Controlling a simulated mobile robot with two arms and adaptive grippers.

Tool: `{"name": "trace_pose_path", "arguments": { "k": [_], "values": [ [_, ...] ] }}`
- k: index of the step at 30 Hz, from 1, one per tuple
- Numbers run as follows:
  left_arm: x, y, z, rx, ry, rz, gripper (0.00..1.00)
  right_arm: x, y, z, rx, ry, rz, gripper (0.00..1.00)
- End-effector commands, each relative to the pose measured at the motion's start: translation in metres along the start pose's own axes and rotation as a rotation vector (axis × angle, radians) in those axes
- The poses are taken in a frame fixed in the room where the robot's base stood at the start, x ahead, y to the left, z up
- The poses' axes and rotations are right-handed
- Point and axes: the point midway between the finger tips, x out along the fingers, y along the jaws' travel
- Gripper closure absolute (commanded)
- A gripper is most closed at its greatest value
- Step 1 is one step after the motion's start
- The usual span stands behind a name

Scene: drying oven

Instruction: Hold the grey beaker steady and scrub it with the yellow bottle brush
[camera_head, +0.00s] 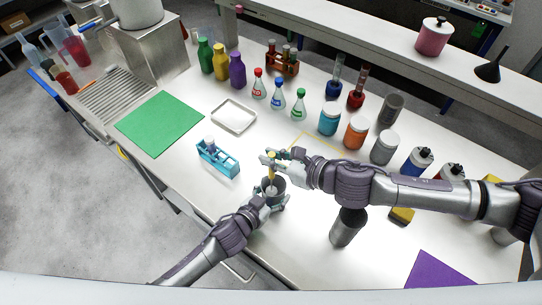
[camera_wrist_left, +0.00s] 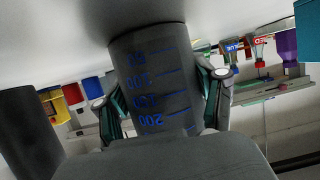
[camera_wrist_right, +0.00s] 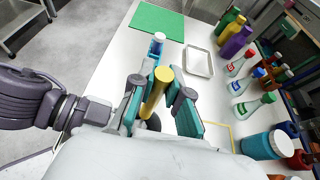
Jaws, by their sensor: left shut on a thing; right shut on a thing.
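The grey beaker (camera_head: 280,186) stands near the front middle of the white table. My left gripper (camera_head: 270,200) is shut around its side. In the left wrist view the beaker (camera_wrist_left: 150,80) sits between the two fingers and shows blue volume marks. My right gripper (camera_head: 268,158) is shut on the yellow handle of the bottle brush (camera_head: 272,170), above the beaker. The brush points down, and its lower end appears to be inside the beaker mouth. In the right wrist view the yellow handle (camera_wrist_right: 157,90) is between the fingers; the bristles are mostly hidden there.
A blue rack (camera_head: 218,158) stands left of the beaker, with a white tray (camera_head: 234,115) and green mat (camera_head: 160,123) beyond. A dark grey cylinder (camera_head: 347,227) stands to the right under my right arm. Several jars and bottles line the back.

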Motion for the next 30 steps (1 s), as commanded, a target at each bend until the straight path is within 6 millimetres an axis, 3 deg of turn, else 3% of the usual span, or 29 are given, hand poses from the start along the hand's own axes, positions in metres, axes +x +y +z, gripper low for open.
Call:
{"name": "trace_pose_path", "arguments": {
  "k": [12,30],
  "values": [
    [0.0,0.0,0.0,0.0,0.0,0.0,0.73,-0.011,-0.012,-0.007,0.0,0.002,-0.001,1.0],
    [0.0,0.0,0.0,0.0,0.001,0.001,0.73,0.003,0.004,0.001,0.001,0.002,0.001,1.0]
  ]
}}
